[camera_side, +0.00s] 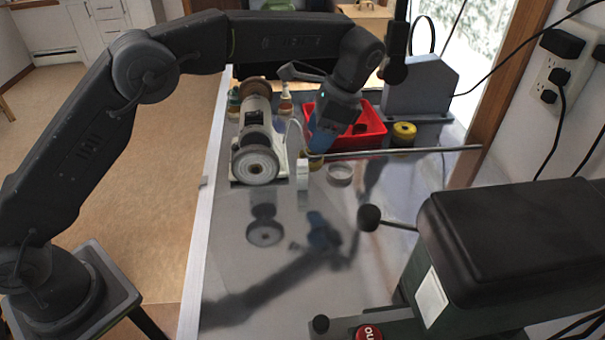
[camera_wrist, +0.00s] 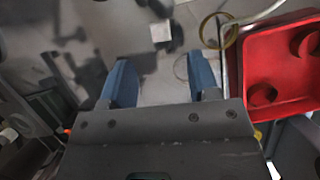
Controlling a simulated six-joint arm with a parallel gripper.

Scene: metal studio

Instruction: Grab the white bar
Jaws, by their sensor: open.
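The white bar (camera_side: 302,174) stands upright as a small pale block on the shiny metal table, just right of the bench grinder. In the wrist view its light square top (camera_wrist: 160,33) shows beyond the fingertips, roughly centred between them. My gripper (camera_side: 316,152) has blue fingers pointing down, just above and to the right of the bar in the side view. The wrist view shows the two fingers (camera_wrist: 161,72) spread apart with nothing between them but table and part of a clear ring.
A grinder (camera_side: 257,150) stands left of the bar. A red bin (camera_side: 372,131) is behind my gripper, also in the wrist view (camera_wrist: 285,65). A metal rod (camera_side: 420,150) runs rightward. A clear ring (camera_side: 340,174) lies right of the bar. Table space in front is clear.

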